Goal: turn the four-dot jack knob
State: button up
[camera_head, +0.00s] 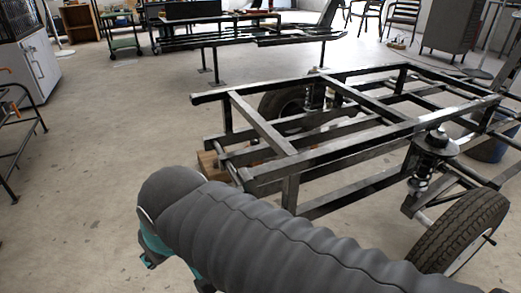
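I see no knob with four dots and cannot pick out a jack in the head view. The black metal frame (300,150) of the spring suspension stands right of centre. It carries a coil spring and damper (424,165) beside a near wheel (460,232). My arm, in a dark grey ribbed sleeve, crosses the bottom of the view in front of the frame's near left end. At its left end a teal and dark part (152,250) shows low down. My gripper's fingers cannot be made out, and anything behind the arm is hidden.
A wooden block (211,164) is under the frame's left end. A second wheel (284,106) is on the far side. Long metal bars on stands (215,40) are behind. A white cabinet (40,65) and a black rack (15,135) are at left. The floor at left centre is clear.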

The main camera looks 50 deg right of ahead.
aim_at(254, 142)
jog(key=i, duration=1.3)
jog(key=z, duration=2.25)
jog(key=k, duration=0.65)
jog(key=u, duration=0.85)
jog(key=i, duration=1.6)
jog(key=z, duration=0.7)
